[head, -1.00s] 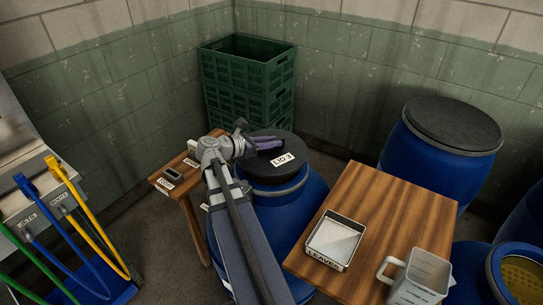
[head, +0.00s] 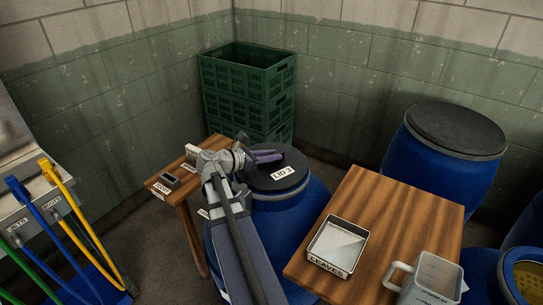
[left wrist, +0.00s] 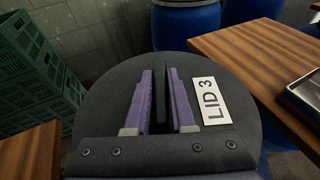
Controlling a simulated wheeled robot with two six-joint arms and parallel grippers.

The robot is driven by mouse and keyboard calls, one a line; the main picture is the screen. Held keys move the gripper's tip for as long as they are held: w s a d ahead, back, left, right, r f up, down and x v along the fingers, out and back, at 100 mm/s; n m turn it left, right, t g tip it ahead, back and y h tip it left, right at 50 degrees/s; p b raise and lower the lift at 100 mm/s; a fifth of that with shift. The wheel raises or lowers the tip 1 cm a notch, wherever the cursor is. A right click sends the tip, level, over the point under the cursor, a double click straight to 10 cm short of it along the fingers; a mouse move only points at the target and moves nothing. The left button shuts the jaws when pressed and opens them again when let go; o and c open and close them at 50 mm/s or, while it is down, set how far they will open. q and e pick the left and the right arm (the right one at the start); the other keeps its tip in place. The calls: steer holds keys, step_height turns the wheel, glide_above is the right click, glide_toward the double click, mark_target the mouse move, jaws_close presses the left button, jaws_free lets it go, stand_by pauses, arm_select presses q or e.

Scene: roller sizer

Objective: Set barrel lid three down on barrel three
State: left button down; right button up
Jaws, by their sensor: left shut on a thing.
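The black round lid labelled LID 3 (head: 289,184) is at the top of a blue barrel (head: 305,215), level and roughly centred over it. A grey ring shows around the barrel top just under the lid; I cannot tell whether the lid rests fully on it. My left gripper (head: 268,156) is over the lid, its purple fingers shut on the lid's upright black grip (left wrist: 160,90). The lid (left wrist: 105,105) fills the middle of the left wrist view. My arm hides the barrel's left side. My right gripper is not in view.
A wooden table (head: 390,215) with a LEAVES tray (head: 329,265) and a grey jug (head: 432,280) stands close right. A small table (head: 210,155) is at left. Green crates (head: 245,95) are behind. Another lidded barrel (head: 440,165) stands back right.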

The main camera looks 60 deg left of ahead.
arm_select(q)
steer(key=shift+f, duration=0.25)
steer(key=c, duration=0.8)
jaws_free()
steer(key=shift+o, duration=0.2)
steer(key=shift+r, duration=0.1)
steer(key=shift+r, duration=0.2)
steer(key=shift+s+d+r+p, duration=0.1)
steer(key=shift+s+r+p, duration=0.5)
steer(key=shift+p, duration=0.25)
step_height(320, 180, up, 3)
steer(key=p, duration=0.3)
glide_above(241, 177)
steer(key=w, duration=0.1)
steer(key=shift+w+a+f, duration=0.1)
steer(key=shift+w+a, duration=0.05)
steer(key=shift+a, duration=0.1)
steer(key=shift+s+d, duration=0.15)
steer(key=shift+s, duration=0.5)
